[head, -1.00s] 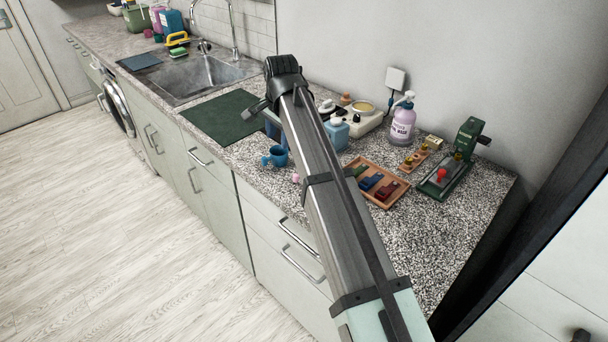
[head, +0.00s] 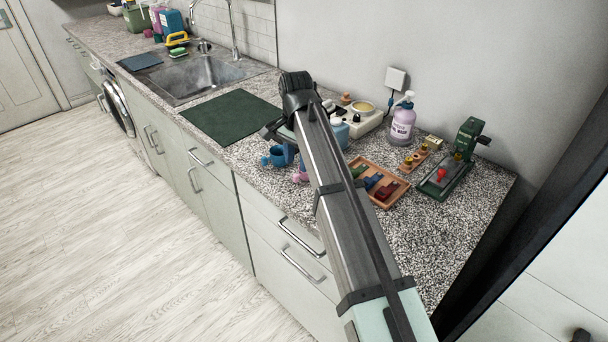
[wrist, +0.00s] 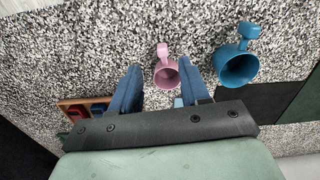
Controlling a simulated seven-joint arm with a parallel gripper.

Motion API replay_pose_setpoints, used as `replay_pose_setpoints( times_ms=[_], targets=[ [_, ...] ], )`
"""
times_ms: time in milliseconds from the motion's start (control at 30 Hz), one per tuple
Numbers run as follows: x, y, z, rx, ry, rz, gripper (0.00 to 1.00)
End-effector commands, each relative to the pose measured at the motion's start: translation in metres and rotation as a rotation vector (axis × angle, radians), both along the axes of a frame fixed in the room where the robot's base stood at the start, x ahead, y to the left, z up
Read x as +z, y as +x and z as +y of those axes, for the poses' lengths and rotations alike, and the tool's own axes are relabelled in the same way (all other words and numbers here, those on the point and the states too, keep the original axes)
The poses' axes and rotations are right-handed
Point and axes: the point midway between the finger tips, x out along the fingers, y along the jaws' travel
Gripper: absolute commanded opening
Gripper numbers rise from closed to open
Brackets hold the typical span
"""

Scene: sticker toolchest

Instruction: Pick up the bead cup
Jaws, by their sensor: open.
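Two small handled cups stand on the speckled counter, and I cannot tell which is the bead cup. The pink cup (wrist: 165,75) is in the middle of the wrist view and partly behind my arm in the head view (head: 299,176). The blue cup (wrist: 237,68) is to its right in the wrist view and left of my arm in the head view (head: 277,156). My gripper (wrist: 160,66) is open, with the pink cup showing between its blue fingers. I see no contact; the height gap is unclear. The blue cup is outside the fingers.
A wooden tray (head: 393,202) with coloured pieces lies right of my arm. A blue bottle (head: 340,133), a lilac pump bottle (head: 403,124) and a green machine (head: 452,170) stand near the wall. A dark green mat (head: 231,116) lies to the left.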

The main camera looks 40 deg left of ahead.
Motion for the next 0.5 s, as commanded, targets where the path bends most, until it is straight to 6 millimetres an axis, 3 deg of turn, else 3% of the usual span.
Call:
replay_pose_setpoints(
  times_ms=[267,500],
  targets=[
    [-0.012,0.0,0.001,0.0,-0.001,0.001,0.46],
    [-0.042,0.001,0.004,0.0,-0.002,0.001,0.46]
  ],
)
